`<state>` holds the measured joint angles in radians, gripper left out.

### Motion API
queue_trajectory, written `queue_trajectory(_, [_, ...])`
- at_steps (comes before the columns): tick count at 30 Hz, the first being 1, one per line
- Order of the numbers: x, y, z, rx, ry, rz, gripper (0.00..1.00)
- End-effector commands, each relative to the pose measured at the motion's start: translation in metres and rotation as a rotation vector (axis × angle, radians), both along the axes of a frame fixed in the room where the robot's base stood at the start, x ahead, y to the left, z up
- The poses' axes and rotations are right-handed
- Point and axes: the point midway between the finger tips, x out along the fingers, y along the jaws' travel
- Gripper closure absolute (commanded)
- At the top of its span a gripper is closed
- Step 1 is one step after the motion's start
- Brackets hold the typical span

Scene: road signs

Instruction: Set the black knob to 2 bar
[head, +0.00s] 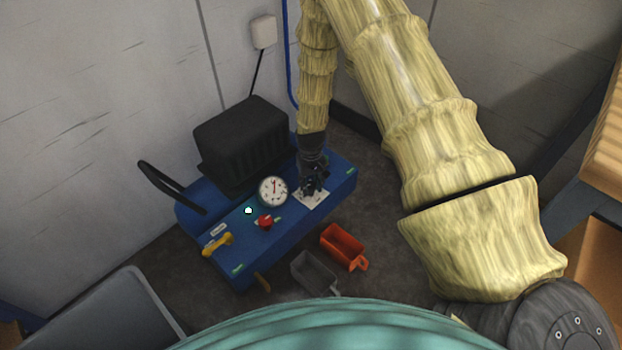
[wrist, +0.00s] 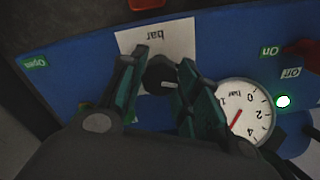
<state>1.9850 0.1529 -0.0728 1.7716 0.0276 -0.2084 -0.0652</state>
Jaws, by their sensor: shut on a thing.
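The black knob (wrist: 160,70) sits on a white plate marked "bar" (wrist: 178,38) on the blue machine. My gripper (wrist: 163,62) is shut on the knob, with one finger on each side of it in the wrist view. A pale mark shows on the knob; the scale numbers around it are hidden. In the head view my gripper (head: 313,184) reaches down over the white plate (head: 311,201) and hides the knob. The round gauge (head: 273,191) stands beside the plate. In the wrist view the gauge (wrist: 246,112) has its red needle past the 4; the exact reading is unclear.
The blue machine (head: 335,184) also bears a red knob (head: 265,222), a yellow handle (head: 218,244), a lit lamp (head: 248,211) and a black ribbed block (head: 240,145).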

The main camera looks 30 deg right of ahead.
Motion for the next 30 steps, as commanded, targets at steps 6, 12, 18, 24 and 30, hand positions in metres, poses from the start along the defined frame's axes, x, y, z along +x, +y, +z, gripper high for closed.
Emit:
queue_trajectory(6, [0.0005,-0.0006,0.001,0.0,-0.001,0.067,0.92])
queue_trajectory(12, [0.0006,-0.0006,0.0001,-0.001,-0.001,0.088,0.92])
queue_trajectory(18, [0.0007,-0.0006,-0.0001,-0.001,-0.001,0.09,0.92])
queue_trajectory(24, [0.0007,-0.0006,-0.0001,-0.001,-0.001,0.089,0.57])
queue_trajectory(30, [0.0005,-0.0002,-0.0001,0.0,-0.001,0.089,0.45])
